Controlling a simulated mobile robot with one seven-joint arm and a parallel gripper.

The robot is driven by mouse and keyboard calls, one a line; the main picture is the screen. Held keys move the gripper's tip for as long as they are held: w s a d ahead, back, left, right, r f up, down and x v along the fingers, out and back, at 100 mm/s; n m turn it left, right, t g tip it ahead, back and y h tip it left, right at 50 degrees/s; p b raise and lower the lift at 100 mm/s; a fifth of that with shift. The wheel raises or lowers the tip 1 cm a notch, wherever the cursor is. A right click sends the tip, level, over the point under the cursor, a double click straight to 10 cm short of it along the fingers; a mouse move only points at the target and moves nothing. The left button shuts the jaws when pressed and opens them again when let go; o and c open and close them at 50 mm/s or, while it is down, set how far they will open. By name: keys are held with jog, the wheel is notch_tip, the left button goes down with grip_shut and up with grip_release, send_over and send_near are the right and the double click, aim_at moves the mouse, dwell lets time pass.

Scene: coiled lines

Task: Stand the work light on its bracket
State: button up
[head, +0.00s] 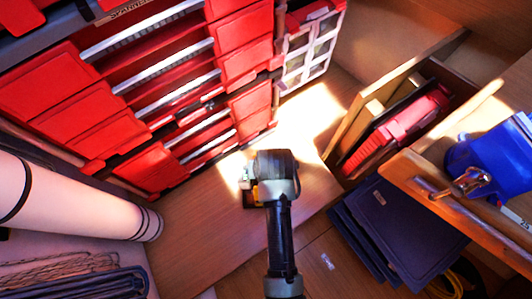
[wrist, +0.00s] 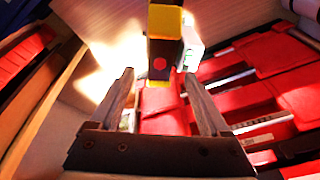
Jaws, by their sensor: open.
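A black and yellow block with a red dot, which looks like the work light (wrist: 164,48), is at the top of the wrist view, just beyond my fingertips. A pale piece shows at its right side. In the head view a small yellow and black part of it (head: 249,192) shows on the wooden surface at the left of my gripper, which hides the rest. My gripper (wrist: 159,76) is open, with its two fingers apart and nothing clearly between them. In the head view my gripper's fingertips are hidden behind its dark body. I cannot make out a separate bracket.
A red tool chest (head: 150,90) stands at the left and back. A white roll (head: 75,200) lies at the left. An open wooden drawer (head: 345,140) holds a red case (head: 400,128). A blue vise (head: 490,155) and dark blue folders (head: 400,230) are at the right.

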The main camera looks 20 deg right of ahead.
jog(key=v, duration=0.7)
jog(key=shift+r+p, duration=0.2)
jog(key=shift+p, duration=0.15)
jog(key=shift+s, duration=0.15)
